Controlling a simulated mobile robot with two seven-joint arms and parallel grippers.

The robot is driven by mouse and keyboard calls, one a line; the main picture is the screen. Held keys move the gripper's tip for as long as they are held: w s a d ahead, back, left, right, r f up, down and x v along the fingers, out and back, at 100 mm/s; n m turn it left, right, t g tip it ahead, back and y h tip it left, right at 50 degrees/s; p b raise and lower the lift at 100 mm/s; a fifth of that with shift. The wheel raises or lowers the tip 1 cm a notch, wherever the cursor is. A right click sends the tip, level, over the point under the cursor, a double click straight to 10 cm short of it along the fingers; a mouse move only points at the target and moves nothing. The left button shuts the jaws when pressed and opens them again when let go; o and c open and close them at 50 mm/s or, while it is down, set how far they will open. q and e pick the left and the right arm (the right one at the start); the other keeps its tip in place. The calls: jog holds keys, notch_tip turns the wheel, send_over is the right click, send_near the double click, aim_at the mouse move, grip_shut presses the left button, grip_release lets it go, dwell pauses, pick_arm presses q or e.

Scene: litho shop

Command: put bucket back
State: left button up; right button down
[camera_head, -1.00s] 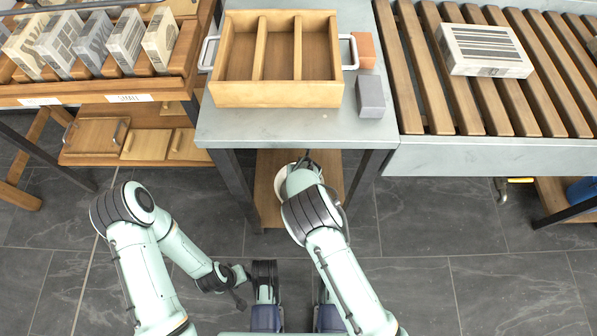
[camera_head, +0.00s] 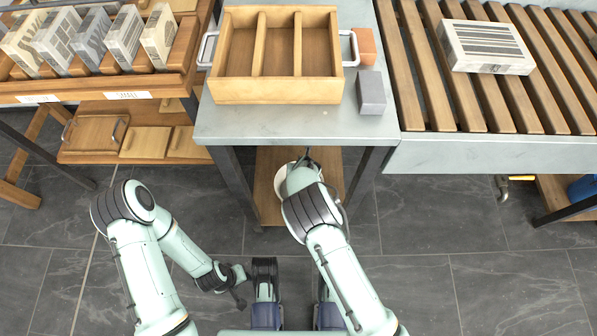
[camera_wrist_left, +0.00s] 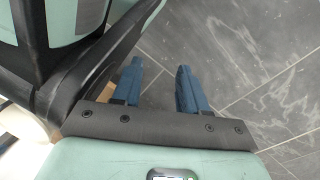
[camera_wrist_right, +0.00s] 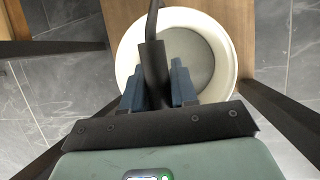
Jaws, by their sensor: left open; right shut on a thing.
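The bucket is white and round. In the right wrist view the bucket (camera_wrist_right: 208,40) is seen from above, over or on a wooden lower shelf; I cannot tell if it touches the shelf. My right gripper (camera_wrist_right: 158,85) is shut on the bucket's dark handle grip, which stands up between the fingers. In the head view only a rim part of the bucket (camera_head: 282,181) shows beside my right wrist, under the table's front edge. My left gripper (camera_wrist_left: 158,85) is open and empty above the floor; in the head view it is low at the centre left (camera_head: 240,285).
The table (camera_head: 290,125) above carries a wooden divided tray (camera_head: 280,92), an orange block (camera_head: 364,46) and a grey block (camera_head: 371,92). Its legs flank the lower shelf (camera_head: 268,205). A slatted rack (camera_head: 450,100) stands right, a stone rack (camera_head: 100,85) left.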

pick_arm(q)
jog(key=shift+f, duration=0.25)
pick_arm(e)
jog(key=shift+w+f, duration=0.15)
jog(key=shift+w, duration=0.05)
jog(key=c, duration=0.8)
grip_release()
jog(key=shift+s+f, duration=0.3)
jog(key=shift+s, duration=0.05)
jog(key=shift+w+v, duration=0.2)
jog(key=shift+v, duration=0.85)
pick_arm(q)
jog(key=w+d+r+t+p, duration=0.1)
jog(key=w+r+t+p, duration=0.1)
jog(key=w+r+p, duration=0.3)
notch_tip(320, 180, up, 3)
jog(key=shift+w+d+t, duration=0.25)
jog(key=shift+w+t, duration=0.15)
jog(key=shift+w, duration=0.55)
pick_arm(e)
jog(key=v, duration=1.1)
jog(key=shift+r, duration=0.35)
